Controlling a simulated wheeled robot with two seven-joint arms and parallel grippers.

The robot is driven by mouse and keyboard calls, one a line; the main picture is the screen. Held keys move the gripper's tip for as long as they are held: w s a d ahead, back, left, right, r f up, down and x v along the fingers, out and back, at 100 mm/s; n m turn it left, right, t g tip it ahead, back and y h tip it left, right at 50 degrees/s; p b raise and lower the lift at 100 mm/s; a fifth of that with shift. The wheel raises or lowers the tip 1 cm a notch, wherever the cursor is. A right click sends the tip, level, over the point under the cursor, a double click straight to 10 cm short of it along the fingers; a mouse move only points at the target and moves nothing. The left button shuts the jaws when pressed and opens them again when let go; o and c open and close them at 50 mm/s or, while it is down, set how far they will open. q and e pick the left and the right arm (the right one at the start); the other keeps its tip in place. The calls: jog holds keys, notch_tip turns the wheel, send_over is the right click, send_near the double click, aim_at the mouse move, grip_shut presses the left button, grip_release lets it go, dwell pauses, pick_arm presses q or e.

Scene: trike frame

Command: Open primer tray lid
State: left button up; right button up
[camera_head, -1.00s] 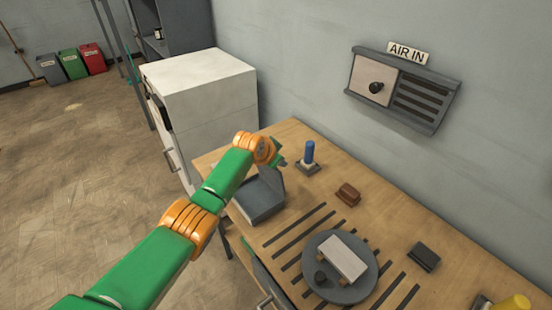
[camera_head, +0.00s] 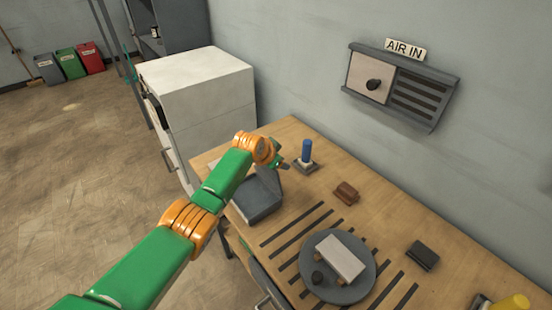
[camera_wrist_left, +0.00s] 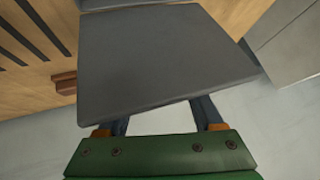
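The grey primer tray (camera_head: 256,204) sits on the wooden bench near its left end. A flat grey panel, seemingly its lid (camera_head: 269,181), stands tilted up at the tray's far side. A large grey panel, which looks like the lid (camera_wrist_left: 165,55), fills the middle of the left wrist view. My left gripper (camera_head: 280,162) is at the top of this panel in the head view. In the wrist view its two dark fingers (camera_wrist_left: 162,115) are spread apart, and their tips are hidden behind the panel. I cannot tell whether they touch it. My right gripper is not in view.
A blue-topped holder (camera_head: 306,156) stands close beside my left gripper. A brown block (camera_head: 346,193), a round grey plate (camera_head: 361,280) bearing a pale block, and a dark block (camera_head: 423,255) lie farther right. A white cabinet (camera_head: 200,95) stands left of the bench.

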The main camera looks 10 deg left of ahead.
pick_arm(q)
jog(key=shift+s+a+r+p, duration=0.15)
jog(key=shift+s+r+p, duration=0.1)
jog(key=shift+r+p, duration=0.15)
jog(key=p+v, duration=0.1)
jog(key=v, duration=0.3)
jog(key=shift+s+r, duration=0.25)
jog(key=shift+r, duration=0.05)
jog(key=shift+s+a+r, duration=0.1)
jog(key=shift+s+r, duration=0.4)
